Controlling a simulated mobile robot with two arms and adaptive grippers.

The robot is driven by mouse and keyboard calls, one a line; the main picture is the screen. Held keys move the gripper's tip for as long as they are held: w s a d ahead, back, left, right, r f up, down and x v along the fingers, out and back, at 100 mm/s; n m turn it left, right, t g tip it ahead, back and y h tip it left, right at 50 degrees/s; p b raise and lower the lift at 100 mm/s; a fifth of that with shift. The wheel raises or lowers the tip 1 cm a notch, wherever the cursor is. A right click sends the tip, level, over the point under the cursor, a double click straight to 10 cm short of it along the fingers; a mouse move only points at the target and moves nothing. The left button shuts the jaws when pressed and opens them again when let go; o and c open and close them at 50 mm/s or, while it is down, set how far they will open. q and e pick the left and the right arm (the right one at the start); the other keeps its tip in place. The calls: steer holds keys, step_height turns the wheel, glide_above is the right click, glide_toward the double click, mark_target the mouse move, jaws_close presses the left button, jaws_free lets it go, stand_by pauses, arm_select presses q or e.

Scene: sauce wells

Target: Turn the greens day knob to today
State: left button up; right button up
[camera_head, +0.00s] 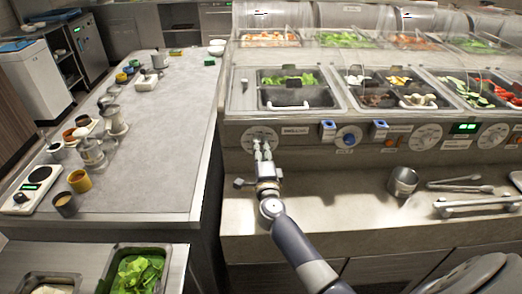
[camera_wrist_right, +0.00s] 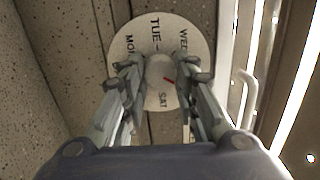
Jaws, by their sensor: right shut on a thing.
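The greens day knob (camera_wrist_right: 160,70) is a pale round knob with a short red mark, at the centre of a white day dial (camera_wrist_right: 125,40). TUE, WED, MON and SAT show on the dial; other days are hidden by my gripper. The red mark lies right of the knob's middle, slanted; which day it indicates I cannot tell. My right gripper (camera_wrist_right: 158,88) is shut on the knob, one finger on each side. In the head view the right gripper (camera_head: 263,152) reaches the dial (camera_head: 250,133) on the counter's front panel, left of a label (camera_head: 294,131). My left gripper is out of view.
Right of the dial are blue clips (camera_head: 328,129), a blue knob (camera_head: 347,138), more dials (camera_head: 427,137) and a small green display (camera_head: 466,127), too small to read.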

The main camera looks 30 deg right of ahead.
steer(key=shift+f+m, duration=0.15)
steer(key=shift+m, duration=0.75)
steer(key=o, duration=1.1)
steer(key=shift+s, duration=0.1)
steer(key=v, duration=1.2)
steer(key=shift+a, duration=0.15)
